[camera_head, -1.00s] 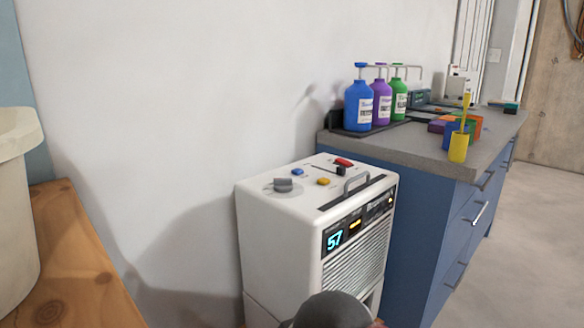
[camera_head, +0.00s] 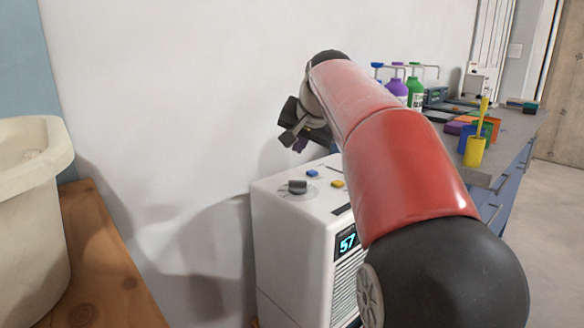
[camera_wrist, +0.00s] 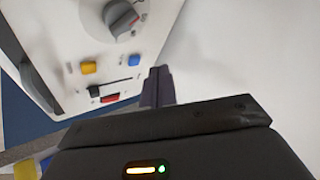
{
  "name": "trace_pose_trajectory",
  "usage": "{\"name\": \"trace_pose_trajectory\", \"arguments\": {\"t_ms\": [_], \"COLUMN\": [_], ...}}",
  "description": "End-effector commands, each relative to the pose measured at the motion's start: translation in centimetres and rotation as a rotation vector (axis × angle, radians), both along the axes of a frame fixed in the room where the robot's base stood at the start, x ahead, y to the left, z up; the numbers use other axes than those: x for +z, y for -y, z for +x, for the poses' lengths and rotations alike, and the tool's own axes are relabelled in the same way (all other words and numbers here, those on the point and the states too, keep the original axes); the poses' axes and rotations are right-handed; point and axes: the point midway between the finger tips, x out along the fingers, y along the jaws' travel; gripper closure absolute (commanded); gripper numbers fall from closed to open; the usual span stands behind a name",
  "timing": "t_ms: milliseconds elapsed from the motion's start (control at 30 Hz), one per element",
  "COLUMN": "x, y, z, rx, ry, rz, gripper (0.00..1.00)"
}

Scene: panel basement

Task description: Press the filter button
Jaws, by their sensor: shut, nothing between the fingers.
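A white machine (camera_head: 290,235) with a lit "57" display stands against the wall. On its top are a grey knob (camera_head: 298,187), a blue button (camera_head: 313,174) and a yellow button (camera_head: 338,184). I cannot read which button is the filter one. My gripper (camera_head: 292,141) is shut and empty, above the machine's top near the wall. Its fingers (camera_wrist: 158,86) show beside the blue button, apart from it. My arm hides the machine's right side.
A blue cabinet with a grey counter (camera_head: 515,130) stands to the right, holding bottles (camera_head: 416,92) and a yellow cup (camera_head: 475,151). A beige bin (camera_head: 30,220) stands on a wooden surface (camera_head: 100,270) at left.

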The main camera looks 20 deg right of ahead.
Motion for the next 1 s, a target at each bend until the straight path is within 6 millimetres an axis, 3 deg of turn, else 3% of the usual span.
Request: {"name": "trace_pose_trajectory", "arguments": {"t_ms": [33,100,300,767,1000], "x": [0.9,1.8,2.9,2.7,0.8], "y": [1.7,3.4,5.8,5.9,5.9], "z": [1.6,3.1,4.9,5.0,5.0], "rx": [-0.034,-0.068,-0.117,-0.119,-0.120], "ry": [0.019,0.041,0.076,0.079,0.079], "rz": [0.026,0.056,0.101,0.103,0.102], "gripper": [1.00,1.00,1.00,1.00,1.00]}}
